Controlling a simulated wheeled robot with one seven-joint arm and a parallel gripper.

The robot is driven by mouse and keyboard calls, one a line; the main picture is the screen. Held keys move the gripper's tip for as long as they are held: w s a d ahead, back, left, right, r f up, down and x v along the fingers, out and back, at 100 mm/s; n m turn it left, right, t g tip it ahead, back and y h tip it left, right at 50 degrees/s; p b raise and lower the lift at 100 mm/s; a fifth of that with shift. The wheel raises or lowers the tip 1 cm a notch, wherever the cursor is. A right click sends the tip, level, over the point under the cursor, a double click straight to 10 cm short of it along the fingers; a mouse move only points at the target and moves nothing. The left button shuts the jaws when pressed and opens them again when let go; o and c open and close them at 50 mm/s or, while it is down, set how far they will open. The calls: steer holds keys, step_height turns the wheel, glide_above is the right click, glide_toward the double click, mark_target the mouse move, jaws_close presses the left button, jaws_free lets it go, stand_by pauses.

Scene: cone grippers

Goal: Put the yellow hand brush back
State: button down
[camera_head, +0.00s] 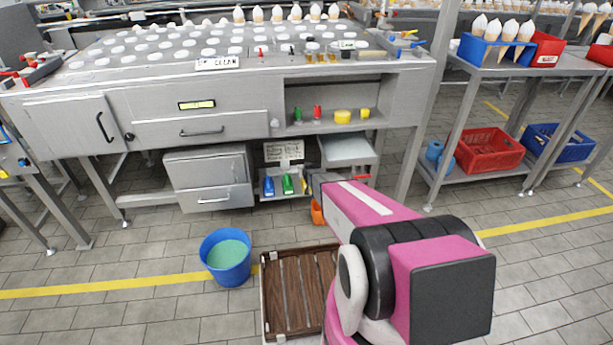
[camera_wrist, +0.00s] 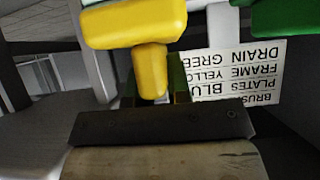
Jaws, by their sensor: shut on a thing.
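The yellow hand brush (camera_wrist: 135,25) fills the top of the wrist view, its yellow handle pointing down between my jaws. My gripper (camera_wrist: 153,95) is shut on that handle. In the head view only a narrow yellow strip of the brush (camera_head: 304,182) shows, at the low shelf under the steel table, just right of a green brush (camera_head: 288,184) and a blue brush (camera_head: 269,186). My arm hides most of the gripper there. I cannot tell whether the yellow brush touches its support.
A colour-code sign (camera_head: 284,151) hangs above the brushes; it appears upside down in the wrist view (camera_wrist: 235,75). A drawer unit (camera_head: 208,180) stands left of them. A blue bucket (camera_head: 226,258) and a brown slatted crate (camera_head: 285,285) are on the floor. Another green part (camera_wrist: 285,18) is close by.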

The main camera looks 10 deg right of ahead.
steer(key=shift+f, duration=1.2)
steer(key=shift+f, duration=0.1)
steer(key=c, duration=1.1)
jaws_free()
steer(key=s+r+g, duration=0.3)
steer(key=s+r, duration=0.5)
steer(key=s, duration=0.4)
steer(key=s+r+g, duration=0.4)
steer(key=s+r, duration=0.4)
steer(key=s, duration=0.5)
steer(key=s+r+g, duration=0.4)
steer(key=s+r, duration=0.4)
steer(key=s, duration=0.4)
steer(key=shift+s+r, duration=0.15)
steer(key=shift+r, duration=0.15)
